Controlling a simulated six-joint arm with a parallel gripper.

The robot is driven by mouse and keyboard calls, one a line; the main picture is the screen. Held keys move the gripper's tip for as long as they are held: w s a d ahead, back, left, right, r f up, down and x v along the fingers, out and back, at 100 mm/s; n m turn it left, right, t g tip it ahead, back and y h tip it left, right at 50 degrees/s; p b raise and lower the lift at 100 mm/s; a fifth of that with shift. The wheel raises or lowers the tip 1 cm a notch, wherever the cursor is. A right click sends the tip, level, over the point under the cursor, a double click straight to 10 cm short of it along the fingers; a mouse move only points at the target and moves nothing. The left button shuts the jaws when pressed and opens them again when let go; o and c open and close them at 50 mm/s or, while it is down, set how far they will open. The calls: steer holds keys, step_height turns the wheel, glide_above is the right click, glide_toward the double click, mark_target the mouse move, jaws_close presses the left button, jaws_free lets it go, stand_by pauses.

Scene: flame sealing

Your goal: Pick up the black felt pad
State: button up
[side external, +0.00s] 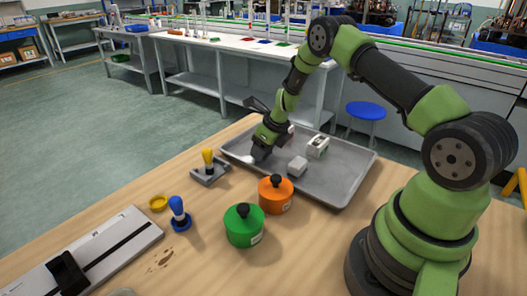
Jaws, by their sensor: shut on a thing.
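My gripper (259,153) is low over the left part of the grey metal tray (343,188), pointing down. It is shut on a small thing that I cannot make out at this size. A small pale thing (247,160) shows at the left of the fingertips; I cannot tell whether they touch it. I cannot make out the black felt pad for certain; it may be hidden by the dark fingers.
The tray also holds a white block (297,167) and a white-and-grey device (317,147). Before it stand orange (275,198) and green (244,228) pots, a yellow-handled stamp (208,161), a blue-handled stamp (179,214) and a yellow ring (158,203). A white board (110,245) lies lower left.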

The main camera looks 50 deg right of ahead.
step_height(320, 180, up, 10)
steer(key=o, duration=0.4)
steer(key=shift+c, duration=1.5)
